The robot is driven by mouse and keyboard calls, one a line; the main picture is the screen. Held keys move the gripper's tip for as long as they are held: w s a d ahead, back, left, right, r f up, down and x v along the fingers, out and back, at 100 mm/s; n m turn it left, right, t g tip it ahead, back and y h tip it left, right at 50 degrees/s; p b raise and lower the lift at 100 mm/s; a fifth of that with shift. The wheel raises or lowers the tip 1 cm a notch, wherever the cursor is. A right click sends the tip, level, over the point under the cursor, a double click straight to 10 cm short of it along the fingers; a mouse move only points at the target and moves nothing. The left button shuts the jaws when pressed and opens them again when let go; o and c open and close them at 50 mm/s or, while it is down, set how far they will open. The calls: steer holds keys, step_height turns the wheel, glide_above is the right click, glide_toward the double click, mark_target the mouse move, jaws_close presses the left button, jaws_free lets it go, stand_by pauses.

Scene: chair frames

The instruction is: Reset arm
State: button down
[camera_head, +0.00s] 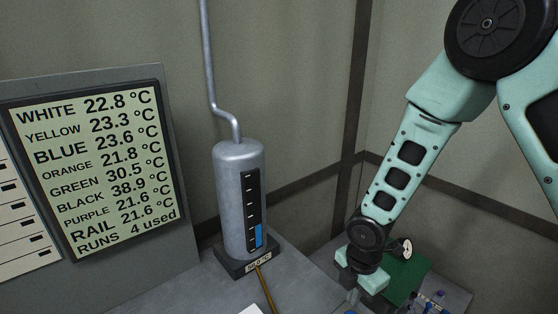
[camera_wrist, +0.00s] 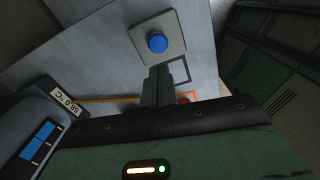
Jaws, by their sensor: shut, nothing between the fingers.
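My gripper (camera_wrist: 162,88) shows in the wrist view with its two dark fingers together and nothing between them. It points down over a grey surface (camera_wrist: 100,60), beside a blue round button (camera_wrist: 157,42) on a pale plate. In the head view my mint-green arm reaches down from the upper right, and its wrist is low at the right of centre. The fingertips are hard to make out there.
A grey cylinder (camera_head: 240,195) with a blue level gauge and a pipe stands left of my arm. A temperature display (camera_head: 95,165) is at the left. A green block (camera_head: 408,272) and small blue items (camera_head: 438,297) lie at lower right. A thin rod (camera_head: 265,290) lies by the cylinder.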

steer(key=s+a+r+m+b, duration=0.2)
steer(key=s+r+m+b, duration=0.2)
steer(key=s+m, duration=0.3)
steer(key=s+a+r+m+b, duration=0.3)
steer(key=s+m+b, duration=0.3)
steer(key=s, duration=0.6)
steer(key=r+m, duration=0.1)
steer(key=m, duration=0.1)
steer(key=shift+s+a+r+m+y+b, duration=0.2)
steer(key=shift+r+m+y+b, duration=0.1)
steer(key=shift+y+b, duration=0.1)
stand_by(1.7)
